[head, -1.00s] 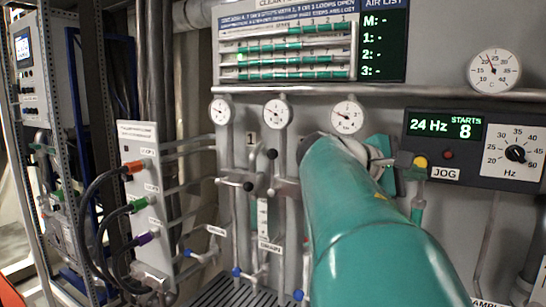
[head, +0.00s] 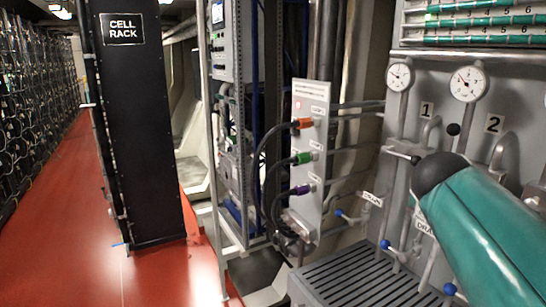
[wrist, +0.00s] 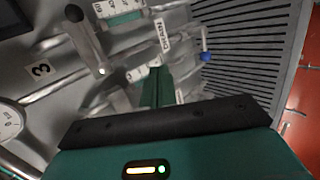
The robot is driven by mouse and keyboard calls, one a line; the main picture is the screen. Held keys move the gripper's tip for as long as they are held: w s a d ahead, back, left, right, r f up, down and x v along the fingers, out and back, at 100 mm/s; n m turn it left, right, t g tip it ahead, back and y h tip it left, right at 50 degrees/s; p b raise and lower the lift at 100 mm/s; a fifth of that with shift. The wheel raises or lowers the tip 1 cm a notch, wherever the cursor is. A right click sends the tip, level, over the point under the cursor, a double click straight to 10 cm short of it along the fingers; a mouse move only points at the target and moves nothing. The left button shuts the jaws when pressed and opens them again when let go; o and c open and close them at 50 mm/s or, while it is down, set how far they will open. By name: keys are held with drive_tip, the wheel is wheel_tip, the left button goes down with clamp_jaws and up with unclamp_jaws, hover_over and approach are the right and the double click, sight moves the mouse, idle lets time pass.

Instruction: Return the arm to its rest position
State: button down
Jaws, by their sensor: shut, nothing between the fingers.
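My teal arm (head: 485,225) reaches in from the lower right of the head view, in front of the pipe panel, with a dark rounded joint at its upper left end. My gripper is not visible in the head view. In the wrist view my gripper (wrist: 157,76) shows as narrow teal fingers beyond a dark bar, shut and empty. Behind it are grey pipes and the panel. I cannot tell how far the fingertips are from the pipes.
A hose panel (head: 313,150) with orange, green and purple connectors stands left of the pipes. A slatted grate (head: 365,285) lies below. Gauges (head: 466,83) line the wall. A black cell rack (head: 140,130) stands at left, beside clear red floor (head: 75,225).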

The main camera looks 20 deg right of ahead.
drive_tip(key=w+a+f+t+y, duration=0.1)
drive_tip(key=a+f+y, duration=0.2)
drive_tip(key=a, duration=0.7)
drive_tip(key=w+a+f+t+y, duration=0.1)
drive_tip(key=a+f+t+y, duration=0.1)
drive_tip(key=a+f, duration=0.5)
drive_tip(key=w+a+f+m+t+y, duration=0.1)
drive_tip(key=a+f+y, duration=0.3)
drive_tip(key=a, duration=1)
drive_tip(key=shift+w+f+t+y, duration=0.3)
drive_tip(key=shift+f+t+y, duration=0.15)
drive_tip(key=shift+f, duration=0.35)
drive_tip(key=shift+d, duration=0.25)
